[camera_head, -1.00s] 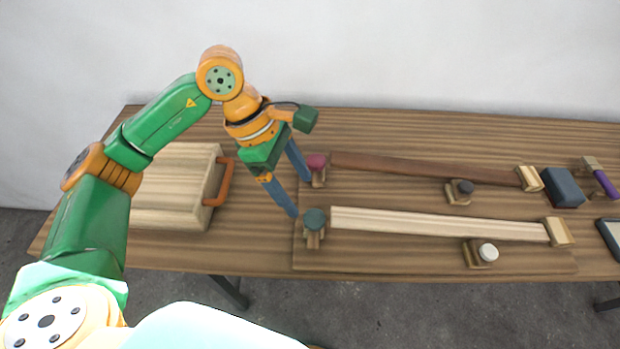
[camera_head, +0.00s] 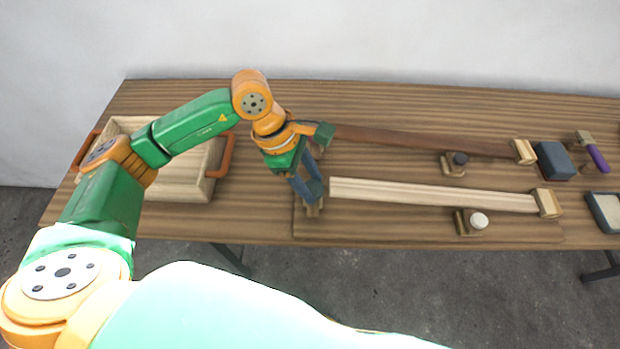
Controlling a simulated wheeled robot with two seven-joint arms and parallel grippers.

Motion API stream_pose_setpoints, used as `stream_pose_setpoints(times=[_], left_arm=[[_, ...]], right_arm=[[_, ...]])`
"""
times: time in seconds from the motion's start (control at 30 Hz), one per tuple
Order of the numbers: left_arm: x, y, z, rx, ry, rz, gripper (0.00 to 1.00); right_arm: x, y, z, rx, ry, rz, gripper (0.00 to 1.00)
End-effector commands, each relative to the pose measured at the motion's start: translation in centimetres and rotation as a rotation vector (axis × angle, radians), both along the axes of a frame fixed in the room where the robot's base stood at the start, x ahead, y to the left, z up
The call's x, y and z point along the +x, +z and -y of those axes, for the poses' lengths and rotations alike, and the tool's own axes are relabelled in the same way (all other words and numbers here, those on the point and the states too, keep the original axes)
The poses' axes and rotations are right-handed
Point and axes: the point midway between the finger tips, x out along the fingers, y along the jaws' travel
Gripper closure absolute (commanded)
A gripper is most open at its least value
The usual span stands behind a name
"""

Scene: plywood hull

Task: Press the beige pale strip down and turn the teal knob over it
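The beige pale strip (camera_head: 430,194) lies lengthwise on the near part of a wooden board (camera_head: 380,229), its right end at a wooden block (camera_head: 547,203). The teal knob (camera_head: 317,189) is at the strip's left end, mostly covered by my gripper. My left gripper (camera_head: 309,190) points down with its blue-grey fingers at the knob, close to the strip's left end. Whether the fingers grip the knob is hidden. My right gripper is not in view.
A brown strip (camera_head: 425,142) lies behind, with a dark knob (camera_head: 460,158) near it. A white knob (camera_head: 479,220) stands in front of the pale strip. A wooden box (camera_head: 185,185) with orange handles is at left. A blue-grey block (camera_head: 554,160) and purple-handled tool (camera_head: 598,158) lie right.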

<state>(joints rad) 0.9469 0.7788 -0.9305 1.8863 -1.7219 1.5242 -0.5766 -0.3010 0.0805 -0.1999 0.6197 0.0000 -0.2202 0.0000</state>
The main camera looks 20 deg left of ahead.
Motion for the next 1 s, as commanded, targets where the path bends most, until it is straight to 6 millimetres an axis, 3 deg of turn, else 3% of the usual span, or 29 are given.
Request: stream_pose_setpoints(times=[0.3,0.63,0.67,0.77,1.0], left_arm=[[-0.1,-0.4,0.1,-0.001,0.199,0.003,1.0],[-0.2,0.0,0.0,-0.001,0.247,0.0,1.0],[-0.2,0.0,0.0,-0.001,0.247,0.0,0.46],[-0.2,0.0,0.0,0.0,0.246,0.0,0.19],[-0.2,0.0,0.0,0.0,0.246,0.0,0.19]], right_arm=[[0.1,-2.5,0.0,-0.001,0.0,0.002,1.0],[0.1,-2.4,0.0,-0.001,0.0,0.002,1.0],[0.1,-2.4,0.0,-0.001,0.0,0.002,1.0],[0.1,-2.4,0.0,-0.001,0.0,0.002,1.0],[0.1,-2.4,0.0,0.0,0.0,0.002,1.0]])
